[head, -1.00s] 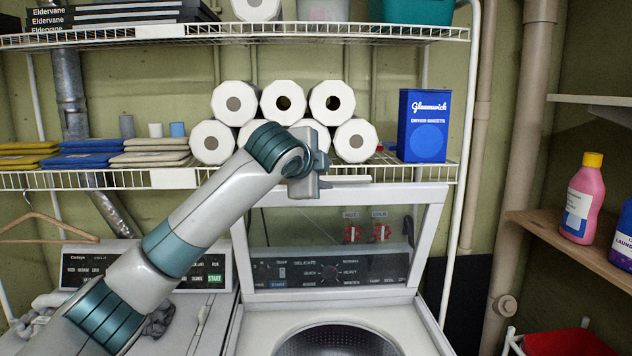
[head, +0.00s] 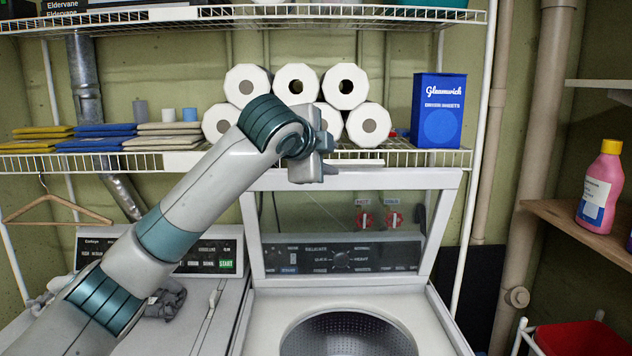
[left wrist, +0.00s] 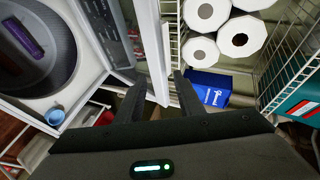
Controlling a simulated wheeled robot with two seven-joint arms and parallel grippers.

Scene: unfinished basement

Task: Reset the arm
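My left arm comes in from the lower left of the head view and reaches up across the washer lid. My left gripper (head: 312,150) is at the front of the lower wire shelf, before the paper rolls. In the left wrist view its two dark fingers (left wrist: 158,98) stand apart with nothing between them, so it is open and empty. Part of the gripper is hidden in the head view behind its own wrist. My right arm and gripper are in neither view.
A washer (head: 262,322) stands with its lid raised. White paper rolls (head: 346,86) and a blue dryer sheets box (head: 437,110) sit on the wire shelf (head: 60,163). A pink bottle (head: 600,187) stands on a wooden shelf at right. A hanger (head: 58,205) hangs at left.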

